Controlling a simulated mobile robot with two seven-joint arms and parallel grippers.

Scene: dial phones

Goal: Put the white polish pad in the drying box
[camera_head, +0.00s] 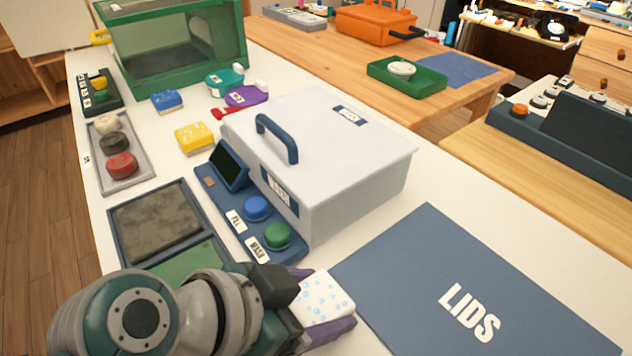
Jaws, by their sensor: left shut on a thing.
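My left gripper (321,307), on the arm coming in at the bottom left, is shut on a white dotted pad (326,296). The pad is a flat white block with light blue dots, held between the purple fingers near the front edge of the table. A round white pad (107,123) lies in a grey tray with a dark one and a red one at the left. A green-framed clear box (177,52) with a yellow handle stands at the back left; I cannot read a drying label on it. My right gripper is not in view.
A white lidded box (340,150) with a blue handle and WASH labels stands mid-table, behind a button panel (236,222). A blue LIDS mat (400,270) lies bare at right. Yellow (193,137) and blue (166,101) blocks lie beyond the panel.

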